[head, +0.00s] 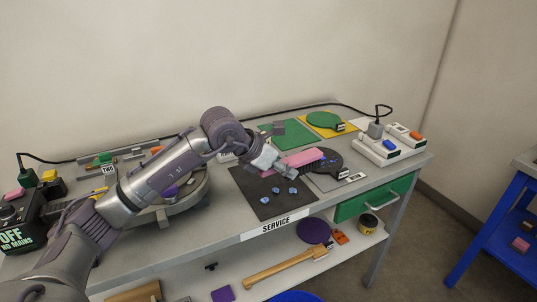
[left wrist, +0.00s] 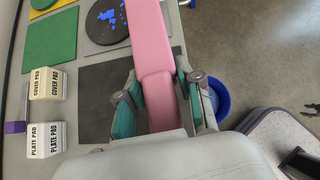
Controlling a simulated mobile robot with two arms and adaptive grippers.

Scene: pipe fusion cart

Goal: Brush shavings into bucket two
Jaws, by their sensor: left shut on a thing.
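My left gripper (head: 278,168) is shut on a long pink brush-like tool (head: 303,157), held over the bench; the tool also shows in the left wrist view (left wrist: 152,50), reaching away between the fingers. Its far end is beside or over a black round plate (head: 329,163) with blue shavings (left wrist: 108,17) on it. Several blue pieces (head: 278,190) lie on a dark mat (head: 262,207) below the gripper. A blue bucket (head: 297,296) shows only its rim below the bench front; it also shows in the left wrist view (left wrist: 218,98). No bucket number is readable.
A green mat (head: 292,134), a green round plate (head: 323,119) and a white socket block (head: 381,151) stand at the back right. Cover pad and plate pad boxes (left wrist: 47,83) are near the mat.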

